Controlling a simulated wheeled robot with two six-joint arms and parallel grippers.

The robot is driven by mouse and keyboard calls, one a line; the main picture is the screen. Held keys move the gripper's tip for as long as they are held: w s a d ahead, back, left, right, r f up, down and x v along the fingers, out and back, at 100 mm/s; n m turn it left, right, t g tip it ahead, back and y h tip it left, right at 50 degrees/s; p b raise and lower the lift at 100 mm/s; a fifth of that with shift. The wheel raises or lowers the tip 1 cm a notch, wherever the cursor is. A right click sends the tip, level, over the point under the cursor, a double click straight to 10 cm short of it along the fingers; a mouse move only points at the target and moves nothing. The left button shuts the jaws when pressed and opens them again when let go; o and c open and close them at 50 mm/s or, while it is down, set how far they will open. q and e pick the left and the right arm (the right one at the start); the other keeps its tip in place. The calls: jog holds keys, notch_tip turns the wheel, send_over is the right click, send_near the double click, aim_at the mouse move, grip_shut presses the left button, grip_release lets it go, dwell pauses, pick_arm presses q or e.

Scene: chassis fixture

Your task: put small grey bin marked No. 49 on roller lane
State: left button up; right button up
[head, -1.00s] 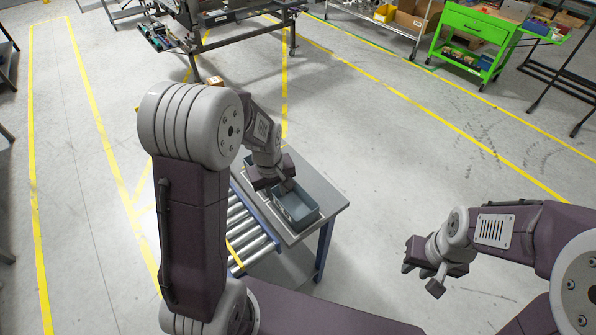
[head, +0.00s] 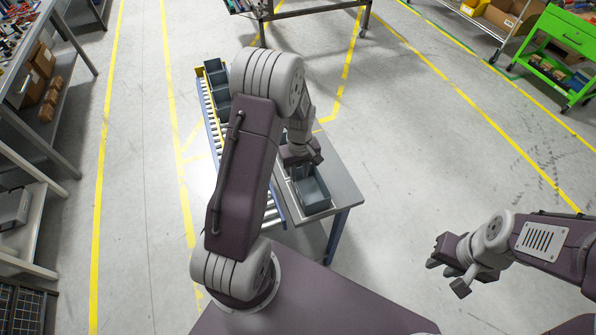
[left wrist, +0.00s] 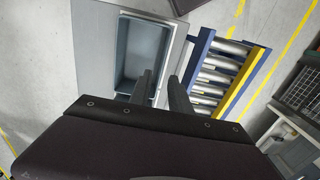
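A small grey bin (head: 314,194) stands upright on a grey side table (head: 345,187); no number is readable on it. The bin (left wrist: 137,55) also shows in the left wrist view, empty inside. My left gripper (head: 301,160) is over the bin's edge nearest the lane. In the left wrist view its two fingers (left wrist: 161,76) are apart, close to that wall; contact cannot be told. The roller lane (head: 273,213) runs beside the table on the left, and its rollers (left wrist: 213,78) show in the wrist view. My right gripper (head: 447,278) is open and empty, away from the table.
Other grey bins (head: 220,88) stand on the far part of the lane. Shelves (head: 35,110) line the left side and a green cart (head: 558,45) stands far right. The floor between is clear.

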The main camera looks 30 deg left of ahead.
pick_arm(q)
jog(key=f+b, duration=0.1)
jog(key=f, duration=0.1)
jog(key=f+b, duration=0.2)
jog(key=f, duration=0.1)
jog(key=f+b, duration=0.2)
jog(key=shift+s+a+f, duration=0.2)
jog(key=shift+a+f, duration=0.2)
jog(key=shift+w+d+f, duration=0.1)
jog(key=shift+f, duration=0.1)
jog(key=shift+d+r, duration=0.1)
jog(key=shift+c, duration=0.3)
grip_shut()
dwell(0.3)
